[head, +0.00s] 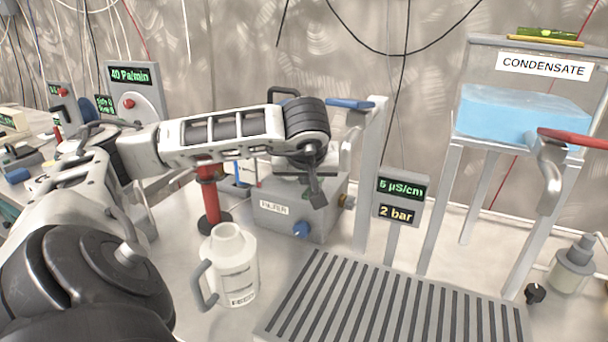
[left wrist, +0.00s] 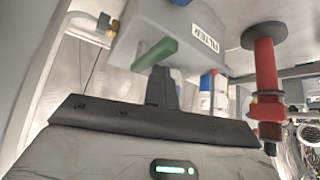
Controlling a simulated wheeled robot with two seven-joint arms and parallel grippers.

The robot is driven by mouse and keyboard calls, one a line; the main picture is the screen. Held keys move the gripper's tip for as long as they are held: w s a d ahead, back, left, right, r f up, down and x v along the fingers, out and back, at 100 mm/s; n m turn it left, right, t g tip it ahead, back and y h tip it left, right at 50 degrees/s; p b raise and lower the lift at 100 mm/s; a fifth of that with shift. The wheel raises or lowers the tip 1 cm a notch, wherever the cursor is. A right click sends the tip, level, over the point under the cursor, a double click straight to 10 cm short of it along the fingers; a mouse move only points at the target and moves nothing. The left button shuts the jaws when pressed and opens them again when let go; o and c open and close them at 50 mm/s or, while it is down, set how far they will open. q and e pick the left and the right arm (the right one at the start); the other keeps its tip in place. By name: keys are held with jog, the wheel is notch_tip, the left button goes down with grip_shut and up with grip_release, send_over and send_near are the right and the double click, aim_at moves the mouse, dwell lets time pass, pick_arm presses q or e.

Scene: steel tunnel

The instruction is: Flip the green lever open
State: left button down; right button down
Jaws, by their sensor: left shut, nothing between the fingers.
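The green lever (left wrist: 155,54) shows in the left wrist view as a short rounded handle in front of the grey filter box (left wrist: 185,25). I cannot make it out in the head view, where my arm and gripper cover that area. My left gripper (head: 316,196) hangs over the filter box (head: 325,218), fingers pointing down, shut and empty. In the left wrist view its closed fingers (left wrist: 160,85) end close to the lever; I cannot tell whether they touch it. My right gripper is in neither view.
A white jug (head: 238,275) stands left of a slatted grey grate (head: 390,305). A red post (head: 209,198) rises behind the jug. A grey upright (head: 370,180) with a blue handle (head: 350,103) stands beside the filter. The condensate tank (head: 520,115) with a red-handled tap (head: 548,170) is at right.

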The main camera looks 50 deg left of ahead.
pick_arm(q)
jog(key=shift+d, duration=0.45)
jog(key=shift+s+d+r, duration=0.15)
jog(key=shift+s+r, duration=0.1)
jog(key=s+d+b, duration=0.3)
jog(key=s+d, duration=0.4)
jog(key=d, duration=0.1)
jog(key=shift+s+d+r, duration=0.2)
jog(key=shift+d, duration=0.2)
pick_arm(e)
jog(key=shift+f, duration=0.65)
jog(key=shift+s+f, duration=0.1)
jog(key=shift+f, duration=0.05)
